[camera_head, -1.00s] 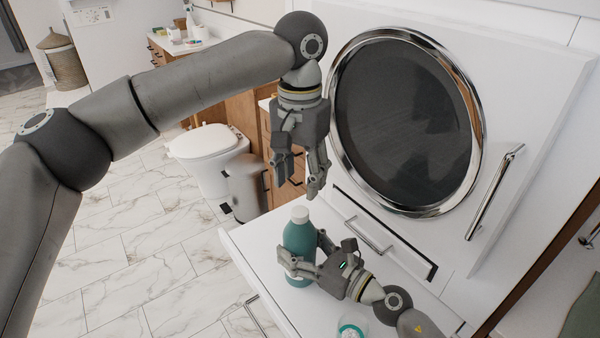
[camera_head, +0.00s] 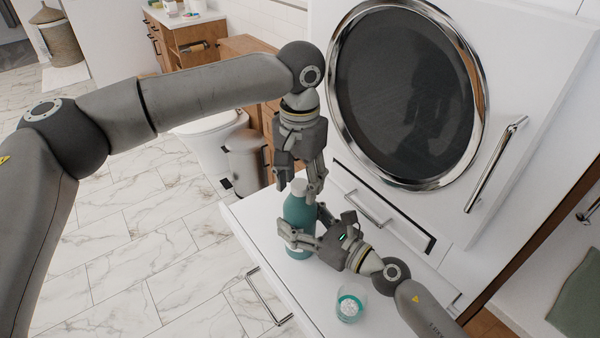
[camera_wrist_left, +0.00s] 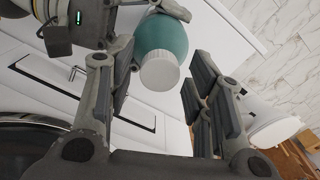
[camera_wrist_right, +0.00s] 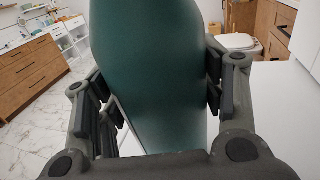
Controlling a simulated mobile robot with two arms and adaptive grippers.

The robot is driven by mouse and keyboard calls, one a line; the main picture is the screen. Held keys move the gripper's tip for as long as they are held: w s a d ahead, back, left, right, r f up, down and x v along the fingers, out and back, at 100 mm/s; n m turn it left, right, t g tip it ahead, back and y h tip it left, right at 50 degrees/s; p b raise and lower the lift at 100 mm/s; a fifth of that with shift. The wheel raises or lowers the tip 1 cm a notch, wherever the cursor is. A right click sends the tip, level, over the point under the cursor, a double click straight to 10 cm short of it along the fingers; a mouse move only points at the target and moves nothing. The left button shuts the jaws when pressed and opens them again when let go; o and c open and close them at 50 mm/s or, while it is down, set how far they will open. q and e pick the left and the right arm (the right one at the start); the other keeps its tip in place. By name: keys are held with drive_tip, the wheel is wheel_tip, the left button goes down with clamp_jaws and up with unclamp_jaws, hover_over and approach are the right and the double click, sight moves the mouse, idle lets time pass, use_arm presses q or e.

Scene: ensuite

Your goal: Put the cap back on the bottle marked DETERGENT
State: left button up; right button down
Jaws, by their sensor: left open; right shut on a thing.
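A teal bottle (camera_head: 297,213) stands upright on the white top of the appliance. I cannot read a label on it. A white ribbed cap (camera_wrist_left: 160,71) sits on the bottle's top; how tightly it sits I cannot tell. My left gripper (camera_head: 299,190) points down from above, open, with its fingers on either side of the cap. The left wrist view shows gaps between the fingers and the cap. My right gripper (camera_head: 306,229) is shut on the bottle's body from the side. The right wrist view shows the bottle (camera_wrist_right: 150,70) between its fingers.
A clear cup-like container (camera_head: 350,303) with a teal ring stands on the white surface (camera_head: 318,300) near my right forearm. A washer or dryer with a round dark door (camera_head: 408,95) rises behind. Handles (camera_head: 495,165) stick out nearby. The floor at left is open.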

use_arm(q)
drive_tip(key=shift+c, duration=0.5)
clamp_jaws()
drive_tip(key=shift+m, duration=1)
drive_tip(key=shift+o, duration=1)
unclamp_jaws()
wheel_tip(320, 180, up, 12)
use_arm(e)
drive_tip(key=shift+c, duration=1.3)
unclamp_jaws()
